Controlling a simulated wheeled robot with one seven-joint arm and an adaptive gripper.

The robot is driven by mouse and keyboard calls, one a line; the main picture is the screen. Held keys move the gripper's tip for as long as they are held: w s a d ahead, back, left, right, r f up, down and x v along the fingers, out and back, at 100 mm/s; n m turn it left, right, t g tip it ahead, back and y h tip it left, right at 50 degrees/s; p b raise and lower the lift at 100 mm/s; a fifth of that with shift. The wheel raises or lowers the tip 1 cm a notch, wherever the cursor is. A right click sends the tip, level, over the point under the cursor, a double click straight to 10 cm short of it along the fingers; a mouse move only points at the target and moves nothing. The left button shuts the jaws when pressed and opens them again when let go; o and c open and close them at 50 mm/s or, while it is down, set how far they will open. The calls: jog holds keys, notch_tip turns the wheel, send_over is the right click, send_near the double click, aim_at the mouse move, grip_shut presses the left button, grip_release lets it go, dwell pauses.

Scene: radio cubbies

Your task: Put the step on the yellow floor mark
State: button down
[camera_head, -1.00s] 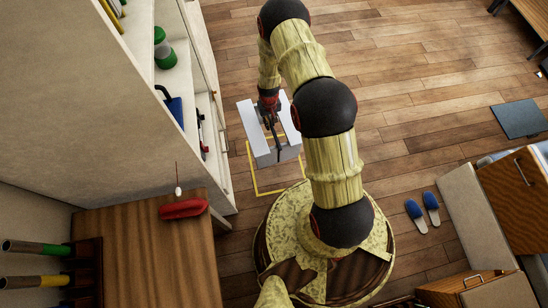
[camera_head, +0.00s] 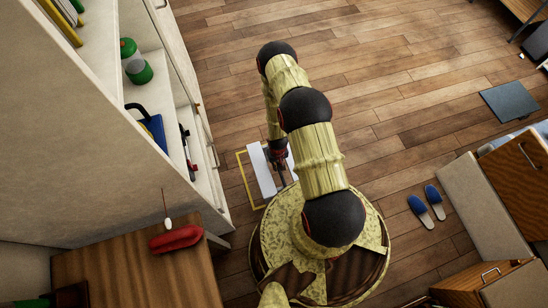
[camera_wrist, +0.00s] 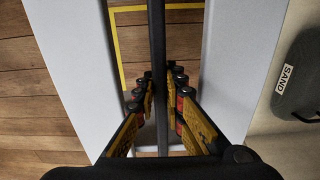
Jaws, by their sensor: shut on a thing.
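The step is a pale white-grey piece with two long panels and a dark bar between them. In the head view the step (camera_head: 261,172) is close in front of my base, partly hidden by my arm. In the wrist view its panels (camera_wrist: 75,65) flank my gripper. My gripper (camera_head: 279,154) is shut on the dark bar, also seen in the wrist view (camera_wrist: 160,80). The yellow floor mark (camera_head: 243,178) is a thin outline showing left of and beyond the step. Part of its line (camera_wrist: 117,50) shows between the panels. Whether the step touches the floor I cannot tell.
A white shelf unit (camera_head: 165,95) stands close on the left. A dark grey thing labelled SAND (camera_wrist: 287,85) is at the right of the wrist view. A wooden table (camera_head: 130,265) with a red object is lower left.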

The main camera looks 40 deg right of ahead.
jog(key=shift+w+d+f+b, duration=0.8)
jog(key=shift+w+f+b, duration=0.4)
jog(key=shift+w+f, duration=0.75)
jog(key=shift+w+d+f+b, duration=0.75)
jog(key=shift+w+f+b, duration=0.5)
jog(key=shift+w+f, duration=0.7)
jog(key=shift+w+d+f+b, duration=0.8)
jog(key=shift+w+f+b, duration=0.4)
jog(key=shift+w+f, duration=0.75)
jog(key=shift+s+f, duration=0.15)
jog(key=shift+s, duration=0.1)
jog(key=c, duration=2.3)
grip_release()
jog(key=shift+s+f, duration=0.1)
jog(key=shift+f, duration=0.1)
jog(key=shift+c, duration=0.2)
jog(key=o, duration=0.5)
jog(key=shift+c, duration=0.2)
jog(key=shift+r, duration=0.15)
